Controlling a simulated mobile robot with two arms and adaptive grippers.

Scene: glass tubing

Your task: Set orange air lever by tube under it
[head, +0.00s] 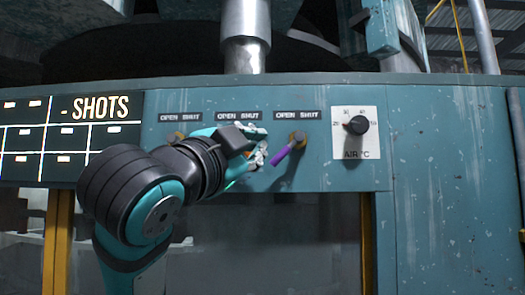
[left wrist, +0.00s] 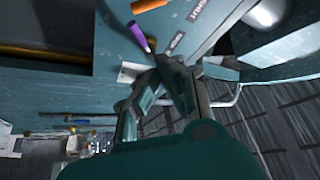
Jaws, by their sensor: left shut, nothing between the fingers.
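The purple lever (head: 290,154) sits under the right OPEN SHUT label (head: 297,115) and slants down and left from its pivot. The orange lever (left wrist: 152,5) shows at the top edge of the left wrist view, beside the purple lever (left wrist: 137,36); in the head view my gripper hides it. My left gripper (head: 258,146) is shut and empty in front of the panel, below the middle label (head: 239,115) and just left of the purple lever. Its closed fingers also show in the left wrist view (left wrist: 168,66). I cannot make out any tube under the orange lever.
A dial marked AIR °C (head: 356,125) is on the panel's right. A SHOTS board (head: 70,138) is at the left. A brass pivot (head: 177,136) shows under the left label, partly behind my arm. A metal column (head: 245,40) rises above. The panel's right part is clear.

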